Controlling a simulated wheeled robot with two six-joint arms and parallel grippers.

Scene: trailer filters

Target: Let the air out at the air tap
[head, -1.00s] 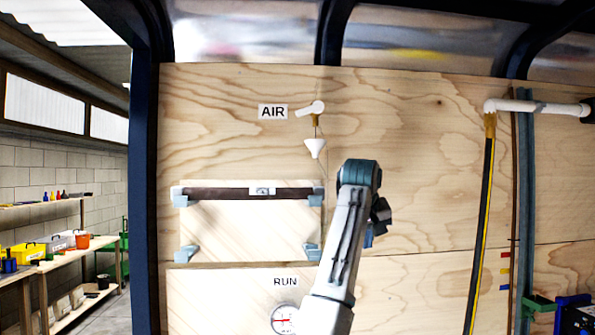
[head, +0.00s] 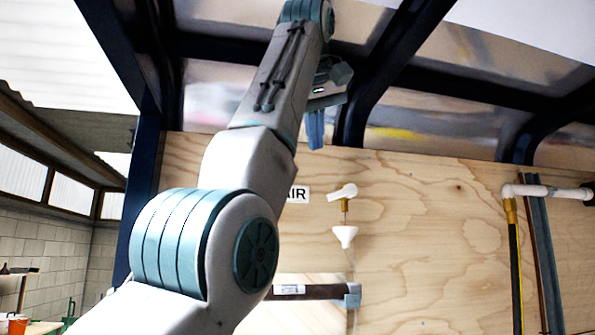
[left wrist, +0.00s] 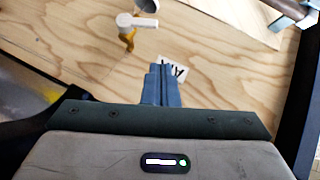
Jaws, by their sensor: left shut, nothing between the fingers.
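The air tap (head: 343,193) is on the plywood wall, with a white lever handle on a brass stem and a white funnel (head: 345,236) below it. It also shows in the left wrist view (left wrist: 137,22), with the handle lying sideways. The AIR label (head: 298,194) is left of the tap, partly hidden by my arm. My left gripper (head: 315,130) is up and left of the tap in the head view, apart from it. Its blue fingers (left wrist: 160,85) are together and empty, overlapping the label in the wrist view. My right gripper is out of view.
A dark bar (head: 318,292) on the wall is partly covered by my left arm. A white pipe (head: 545,191) with a black and yellow hose (head: 514,260) is at the right. Dark frame ribs cross above the gripper. The plywood right of the tap is clear.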

